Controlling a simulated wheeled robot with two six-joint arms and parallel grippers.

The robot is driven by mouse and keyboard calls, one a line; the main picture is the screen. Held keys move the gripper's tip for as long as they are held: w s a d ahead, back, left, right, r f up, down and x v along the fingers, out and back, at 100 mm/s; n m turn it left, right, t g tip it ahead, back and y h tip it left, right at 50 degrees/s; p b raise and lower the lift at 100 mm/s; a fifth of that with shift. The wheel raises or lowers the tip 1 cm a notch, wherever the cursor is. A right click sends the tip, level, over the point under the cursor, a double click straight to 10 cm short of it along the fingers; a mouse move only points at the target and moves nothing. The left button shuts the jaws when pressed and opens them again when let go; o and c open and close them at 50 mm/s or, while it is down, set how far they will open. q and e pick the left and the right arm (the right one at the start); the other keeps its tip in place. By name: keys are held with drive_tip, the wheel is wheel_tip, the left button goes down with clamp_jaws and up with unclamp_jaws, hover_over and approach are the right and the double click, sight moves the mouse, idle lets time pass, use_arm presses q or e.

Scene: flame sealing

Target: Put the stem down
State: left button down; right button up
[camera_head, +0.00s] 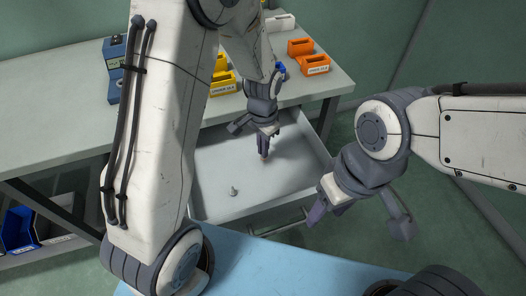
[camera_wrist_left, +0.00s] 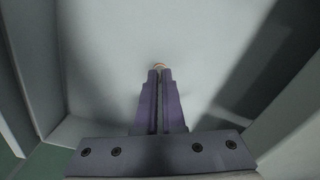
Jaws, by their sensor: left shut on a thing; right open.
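My left gripper (camera_head: 263,146) reaches down into the open grey drawer (camera_head: 207,165). It is shut on the stem, which the fingers mostly hide. Only a small tan tip of the stem (camera_wrist_left: 159,66) shows past the closed fingers in the left wrist view. In the head view the fingertips are close above the drawer floor; whether the stem touches it I cannot tell. A small grey metal piece (camera_head: 233,191) stands on the drawer floor, nearer the front and apart from the gripper. My right gripper (camera_head: 319,212) is open in front of the drawer's right side.
The workbench (camera_head: 60,155) behind carries yellow bins (camera_head: 222,86), orange bins (camera_head: 315,64) and a blue block (camera_head: 115,55). The drawer walls surround the left gripper. Much of the drawer floor is clear. Blue and dark bins (camera_head: 18,228) sit low at left.

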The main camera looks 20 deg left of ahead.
use_arm(q)
drive_tip(key=shift+f, duration=0.85)
drive_tip(key=shift+f, duration=0.15)
drive_tip(key=c, duration=1)
unclamp_jaws()
